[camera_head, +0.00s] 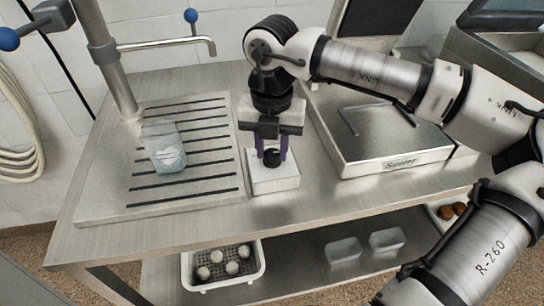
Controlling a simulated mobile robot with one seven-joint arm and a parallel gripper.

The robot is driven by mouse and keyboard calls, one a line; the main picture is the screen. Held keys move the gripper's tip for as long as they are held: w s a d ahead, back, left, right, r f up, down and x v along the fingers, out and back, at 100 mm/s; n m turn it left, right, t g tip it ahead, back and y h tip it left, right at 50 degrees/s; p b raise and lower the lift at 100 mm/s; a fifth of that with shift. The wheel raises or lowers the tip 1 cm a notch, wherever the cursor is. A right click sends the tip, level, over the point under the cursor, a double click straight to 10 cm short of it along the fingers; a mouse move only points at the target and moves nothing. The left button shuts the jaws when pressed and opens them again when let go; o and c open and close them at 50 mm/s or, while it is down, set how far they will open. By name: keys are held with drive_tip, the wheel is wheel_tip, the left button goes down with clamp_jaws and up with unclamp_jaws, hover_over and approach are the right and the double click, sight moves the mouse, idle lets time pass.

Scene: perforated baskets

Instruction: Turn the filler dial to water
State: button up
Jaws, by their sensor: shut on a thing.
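The filler dial (271,158) is a round black knob on top of a small white box (274,182) on the steel counter. My gripper (270,154) points down over the box, with its two purple fingers on either side of the dial. The fingers are shut on the dial. Any markings on the dial are too small to read, so I cannot tell its setting. A swivel tap (180,44) with blue ball handles stands at the left, above a slotted drain board (105,196).
A clear container (165,147) stands on the drain board. A scale (385,139) sits right of the white box. On the shelf below are a white perforated basket (190,277) with several round pieces and two clear tubs (345,250). The counter's front strip is clear.

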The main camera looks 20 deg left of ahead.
sight(272, 152)
drive_tip(key=n+b, duration=0.3)
drive_tip(key=n, duration=0.2)
drive_tip(key=shift+f+n, duration=0.1)
drive_tip(key=shift+n, duration=0.2)
drive_tip(key=n+b, duration=0.1)
drive_tip(key=n, duration=0.3)
drive_tip(key=shift+n, duration=0.7)
drive_tip(key=o, duration=1)
drive_tip(key=shift+c, duration=0.2)
drive_tip(key=shift+r, duration=0.2)
wheel_tip(272, 152, up, 14)
drive_tip(key=shift+f, duration=0.15)
